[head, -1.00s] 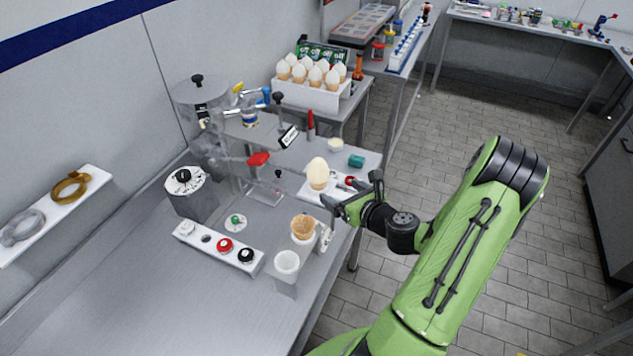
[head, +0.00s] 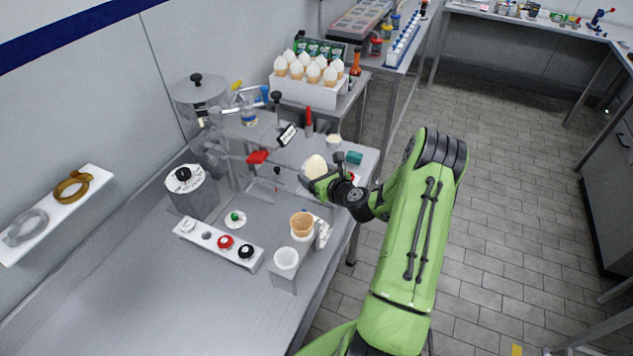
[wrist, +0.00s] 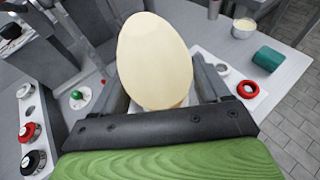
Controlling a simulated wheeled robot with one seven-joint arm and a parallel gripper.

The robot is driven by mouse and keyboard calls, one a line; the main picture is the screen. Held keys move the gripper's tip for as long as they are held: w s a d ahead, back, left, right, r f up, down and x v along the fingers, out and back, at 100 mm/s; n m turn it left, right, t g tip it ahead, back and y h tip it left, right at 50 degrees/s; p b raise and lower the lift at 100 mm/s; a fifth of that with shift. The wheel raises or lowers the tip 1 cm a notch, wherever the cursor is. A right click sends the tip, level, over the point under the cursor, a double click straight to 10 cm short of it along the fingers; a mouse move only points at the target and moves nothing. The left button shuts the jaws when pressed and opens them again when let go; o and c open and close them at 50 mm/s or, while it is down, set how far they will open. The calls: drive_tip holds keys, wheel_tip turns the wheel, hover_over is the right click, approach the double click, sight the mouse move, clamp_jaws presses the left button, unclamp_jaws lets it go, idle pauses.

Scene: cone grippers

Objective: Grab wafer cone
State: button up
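A wafer cone topped with a large smooth cream-coloured scoop (head: 315,166) stands upright at the right side of the bench. It fills the middle of the wrist view (wrist: 155,58), with its wafer mostly hidden behind the scoop and my gripper. My gripper (head: 312,184) is at this cone, with one finger on each side of it. The fingers look open, wider apart than the scoop; contact with the wafer is hidden. An empty wafer cone (head: 302,222) stands in a white holder, nearer the front and apart from my gripper.
A button panel (head: 217,243) lies to the left. A red ring (wrist: 247,89) and a teal block (wrist: 269,58) lie right of the gripper. A crate of topped cones (head: 305,90) stands behind.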

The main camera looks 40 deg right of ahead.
drive_tip(key=c, duration=0.4)
